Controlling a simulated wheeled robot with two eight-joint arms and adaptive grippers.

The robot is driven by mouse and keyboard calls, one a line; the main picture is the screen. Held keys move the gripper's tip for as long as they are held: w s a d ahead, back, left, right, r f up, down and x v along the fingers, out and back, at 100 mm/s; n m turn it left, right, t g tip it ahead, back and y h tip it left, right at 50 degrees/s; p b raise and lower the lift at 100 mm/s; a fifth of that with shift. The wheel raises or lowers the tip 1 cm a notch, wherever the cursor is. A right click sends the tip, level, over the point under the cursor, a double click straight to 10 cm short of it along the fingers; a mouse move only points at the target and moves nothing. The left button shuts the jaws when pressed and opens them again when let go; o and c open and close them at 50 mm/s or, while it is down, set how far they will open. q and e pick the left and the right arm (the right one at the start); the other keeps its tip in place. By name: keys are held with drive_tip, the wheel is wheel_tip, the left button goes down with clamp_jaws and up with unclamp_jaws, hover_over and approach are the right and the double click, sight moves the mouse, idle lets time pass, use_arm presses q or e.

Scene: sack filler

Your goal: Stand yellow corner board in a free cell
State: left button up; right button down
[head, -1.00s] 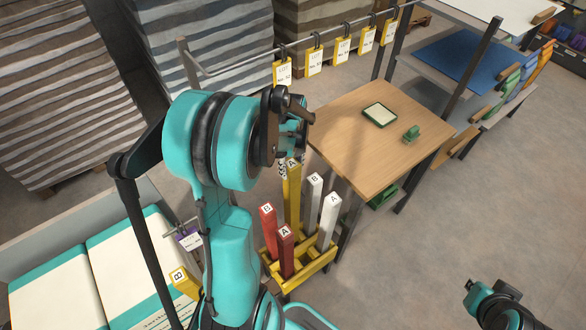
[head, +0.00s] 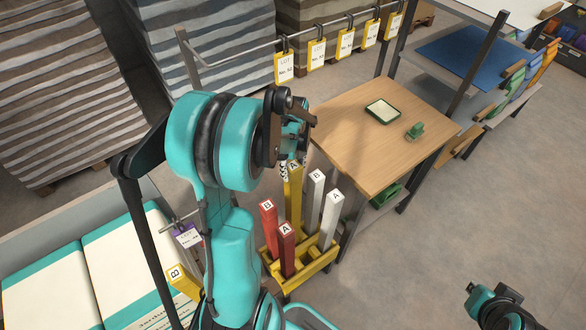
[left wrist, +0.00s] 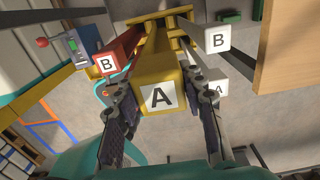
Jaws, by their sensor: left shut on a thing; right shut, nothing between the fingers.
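The yellow corner board marked A (head: 293,190) stands roughly upright above the yellow rack (head: 318,265), behind the red boards. My left gripper (head: 290,160) is shut on it near its top. In the left wrist view the board's A end (left wrist: 160,97) sits between the two fingers. Its lower end reaches down to the rack, but I cannot tell whether it is seated in a cell. Red boards B (head: 268,222) and A (head: 286,250) and white boards B (head: 312,200) and A (head: 330,220) stand in the rack. My right gripper (head: 478,298) is shut and empty, away from the rack.
A yellow block marked B (head: 183,281) is at the left beside my arm. A wooden table (head: 375,150) with a small tray (head: 382,111) and a green item (head: 414,131) stands right of the rack. Sacks (head: 130,265) lie at left. Floor at right is clear.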

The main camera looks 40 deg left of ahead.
use_arm(q)
drive_tip(key=shift+f, duration=0.1)
drive_tip(key=shift+f+b, duration=1.4)
drive_tip(key=shift+f, duration=0.25)
drive_tip(key=shift+f+b, duration=3.15)
drive_tip(key=shift+f, duration=0.7)
drive_tip(key=shift+f+b, duration=1.05)
drive_tip(key=shift+f, duration=0.05)
